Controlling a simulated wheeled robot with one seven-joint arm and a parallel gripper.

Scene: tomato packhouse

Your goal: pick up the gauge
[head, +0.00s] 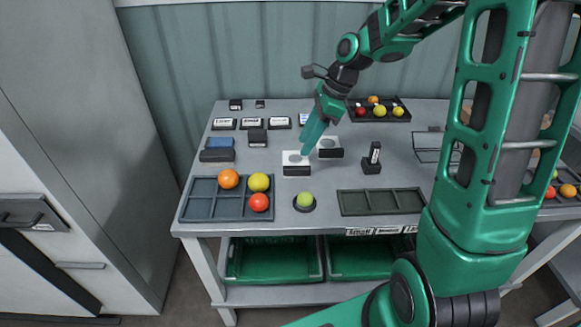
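I cannot tell for sure which thing is the gauge. A small dark upright device with a pale label (375,152) stands in a black block right of the table's middle and may be it. Two low dark blocks with white tops and grey round marks, a front one (296,169) and a back one (330,153), stand left of it. My gripper (307,150) points down over these blocks, left of and apart from the upright device. Its green fingers overlap in this view, so their opening is unclear, and no held thing shows.
A divided tray (200,207) holds several tomatoes at the front left. A green tomato (305,199) rests on a round black stand. An empty green divided tray (382,203) lies at the front edge. A black tray (352,115) with tomatoes stands behind. Small labelled blocks line the back left.

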